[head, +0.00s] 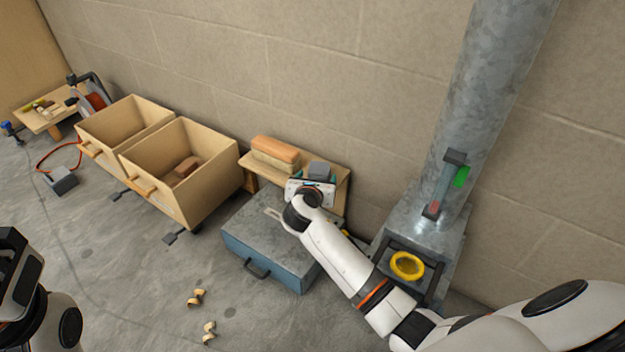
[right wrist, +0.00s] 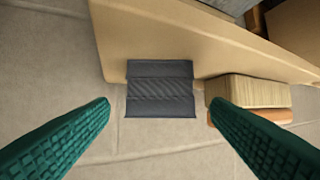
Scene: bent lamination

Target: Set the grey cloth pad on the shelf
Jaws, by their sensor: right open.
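The grey cloth pad (head: 319,170) is at the right end of the low wooden shelf (head: 342,188) by the wall. In the right wrist view the dark grey ribbed pad (right wrist: 160,90) lies between my open fingertips, with clear gaps on both sides. It overlaps the edge of the shelf (right wrist: 190,42) in that picture; its underside is hidden, so its contact cannot be seen. My right gripper (right wrist: 160,108) is open around the pad without touching it. My left gripper (head: 15,262) is only partly visible at the lower left, with its fingers unclear.
An orange and tan block stack (head: 275,154) sits left of the pad on the shelf. A blue-grey case (head: 262,240) stands in front. Two wooden bins (head: 215,160) are left; a metal duct (head: 485,100) and yellow ring (head: 407,265) are right. Curled scraps (head: 197,297) lie on the floor.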

